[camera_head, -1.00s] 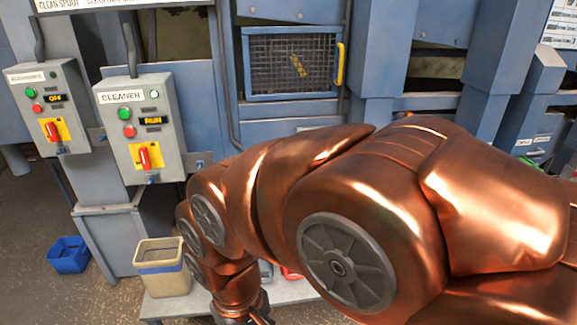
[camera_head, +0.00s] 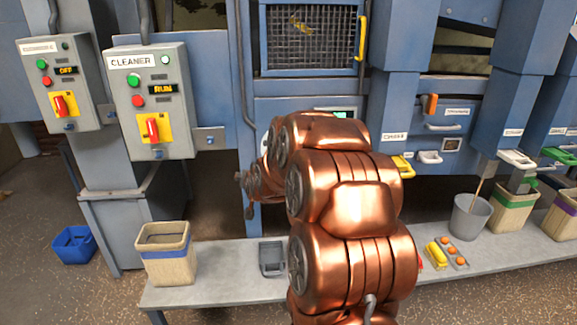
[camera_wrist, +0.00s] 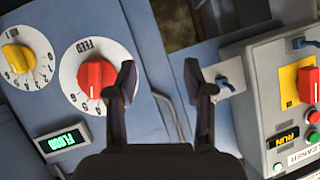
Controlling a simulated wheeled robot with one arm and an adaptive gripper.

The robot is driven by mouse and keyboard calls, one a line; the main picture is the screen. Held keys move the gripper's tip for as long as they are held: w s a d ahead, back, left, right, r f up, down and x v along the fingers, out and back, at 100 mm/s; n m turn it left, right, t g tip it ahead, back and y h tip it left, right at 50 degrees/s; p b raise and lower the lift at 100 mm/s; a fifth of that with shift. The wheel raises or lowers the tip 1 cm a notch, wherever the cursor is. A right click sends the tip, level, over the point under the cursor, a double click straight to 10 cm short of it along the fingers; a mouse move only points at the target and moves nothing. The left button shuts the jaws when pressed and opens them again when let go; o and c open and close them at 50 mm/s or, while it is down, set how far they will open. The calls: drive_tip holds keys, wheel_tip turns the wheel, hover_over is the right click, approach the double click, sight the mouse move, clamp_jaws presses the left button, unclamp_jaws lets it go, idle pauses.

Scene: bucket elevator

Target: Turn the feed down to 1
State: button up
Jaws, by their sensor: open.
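The feed dial (camera_wrist: 67,82) is a white round plate marked FEED with numbers on its rim, on a blue panel in the wrist view. Its red knob (camera_wrist: 96,77) stands in the middle; I cannot tell which number it points to. My gripper (camera_wrist: 162,80) is open and empty. Its left finger overlaps the right edge of the knob in the picture, so the knob is not between the fingers; contact is unclear. A green display (camera_wrist: 62,140) below the dial seems to read FLOOD. In the head view my gripper (camera_head: 246,194) shows small, and my arm hides the feed knob.
A yellow knob (camera_wrist: 18,58) on its own white dial sits left of the feed dial. The cleaner box (camera_head: 153,100) reads RUN and has a red switch. Another switch box (camera_head: 62,85) reads OFF. A bench (camera_head: 215,280) with a tan bin (camera_head: 166,262) stands below.

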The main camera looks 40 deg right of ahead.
drive_tip(key=d+f+m+t+h+b, duration=0.1)
drive_tip(key=d+m+h+b, duration=0.15)
drive_tip(key=d, duration=0.65)
drive_tip(key=d+f+m+t+h+b, duration=0.2)
drive_tip(key=d+h, duration=0.1)
drive_tip(key=d, duration=0.6)
drive_tip(key=x, duration=0.7)
drive_tip(key=shift+w+d+r+p, duration=0.2)
drive_tip(key=shift+r+p, duration=0.05)
drive_tip(key=shift+p, duration=0.2)
drive_tip(key=shift+n, duration=0.25)
clamp_jaws()
